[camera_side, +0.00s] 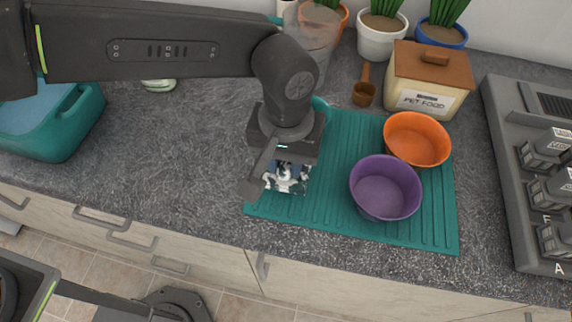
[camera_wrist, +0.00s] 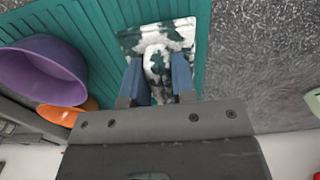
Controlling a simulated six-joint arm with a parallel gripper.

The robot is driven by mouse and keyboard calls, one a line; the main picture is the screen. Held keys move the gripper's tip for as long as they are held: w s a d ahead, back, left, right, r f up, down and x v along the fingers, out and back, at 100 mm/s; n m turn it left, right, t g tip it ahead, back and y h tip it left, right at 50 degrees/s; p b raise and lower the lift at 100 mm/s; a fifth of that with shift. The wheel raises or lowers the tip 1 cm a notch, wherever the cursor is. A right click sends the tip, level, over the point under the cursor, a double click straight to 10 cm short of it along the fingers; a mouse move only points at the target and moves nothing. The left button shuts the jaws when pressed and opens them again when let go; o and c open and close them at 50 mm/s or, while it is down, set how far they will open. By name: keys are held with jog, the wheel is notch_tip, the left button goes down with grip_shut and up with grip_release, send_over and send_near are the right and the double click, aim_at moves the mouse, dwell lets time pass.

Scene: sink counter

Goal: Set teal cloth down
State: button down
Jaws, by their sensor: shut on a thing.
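The teal cloth (camera_side: 288,178) is white with dark teal patches and looks bunched. It also shows in the wrist view (camera_wrist: 157,38), near the edge of the ribbed teal mat. My gripper (camera_wrist: 157,78) is shut on the bunched middle of the cloth, with the blue fingers on either side of it. In the side view my gripper (camera_side: 278,170) is over the left part of the teal mat (camera_side: 340,150). I cannot tell whether the cloth touches the mat. My gripper hides part of the cloth.
A purple bowl (camera_side: 385,188) and an orange bowl (camera_side: 417,139) stand on the mat to the right. A pet food box (camera_side: 429,80) and potted plants (camera_side: 382,35) stand behind. A teal tub (camera_side: 60,120) is at the left. The counter (camera_side: 170,150) between is clear.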

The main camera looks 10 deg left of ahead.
jog(key=shift+f, duration=1.35)
jog(key=shift+f, duration=0.1)
jog(key=c, duration=0.9)
grip_release()
jog(key=shift+c, duration=0.2)
notch_tip(320, 180, up, 12)
jog(key=shift+r, duration=0.15)
